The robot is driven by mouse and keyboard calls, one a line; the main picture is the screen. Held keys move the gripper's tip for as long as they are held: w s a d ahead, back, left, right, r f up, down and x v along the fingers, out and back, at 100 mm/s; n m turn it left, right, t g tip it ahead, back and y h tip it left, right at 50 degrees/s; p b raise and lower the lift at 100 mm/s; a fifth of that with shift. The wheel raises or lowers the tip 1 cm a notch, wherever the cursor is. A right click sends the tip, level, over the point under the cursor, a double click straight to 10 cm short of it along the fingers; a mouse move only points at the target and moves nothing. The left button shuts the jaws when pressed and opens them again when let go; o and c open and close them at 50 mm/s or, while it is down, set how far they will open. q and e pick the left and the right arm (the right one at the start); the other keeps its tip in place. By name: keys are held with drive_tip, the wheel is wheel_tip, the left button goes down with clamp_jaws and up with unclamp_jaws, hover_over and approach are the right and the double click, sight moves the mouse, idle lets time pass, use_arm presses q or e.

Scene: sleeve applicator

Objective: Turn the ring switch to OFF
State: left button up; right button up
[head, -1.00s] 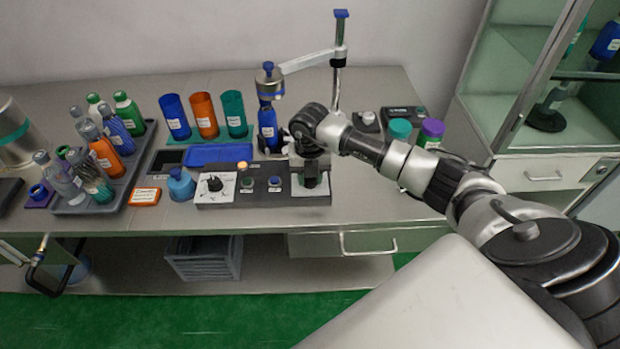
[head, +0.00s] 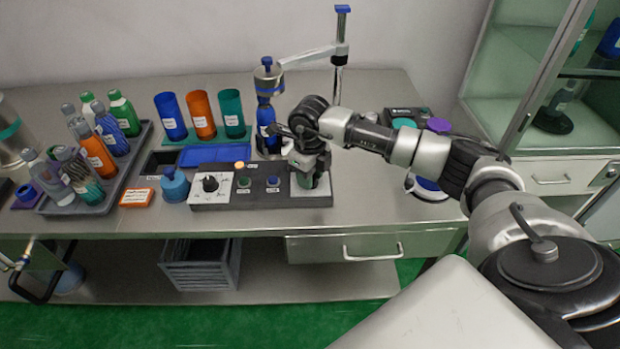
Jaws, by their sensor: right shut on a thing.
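The dark control panel (head: 262,199) lies along the front of the bench. A white plate (head: 326,200) at its right end bears the ring switch, which my right gripper (head: 307,179) mostly hides. My right gripper points down over this plate and is shut on the ring switch. The switch's setting and any OFF mark cannot be read here. A black knob (head: 210,183) on another white plate is at the panel's left end. A green button (head: 244,182) and a blue button (head: 273,181) sit between them. My left gripper is not in view.
A blue bottle (head: 267,125) under a dispenser arm (head: 310,56) stands just behind my right gripper. Blue, orange and teal cups (head: 203,115) stand behind the panel. A tray of bottles (head: 122,180) is at left. The bench front right of the panel is clear.

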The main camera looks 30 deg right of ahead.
drive_tip(key=shift+n, duration=0.5)
drive_tip(key=shift+r+b, duration=0.1)
drive_tip(key=shift+b, duration=0.2)
drive_tip(key=shift+w, duration=0.1)
drive_tip(key=o, duration=0.9)
wheel_tip(320, 180, up, 11)
drive_tip(key=shift+f+b, duration=0.1)
drive_tip(key=shift+b, duration=0.25)
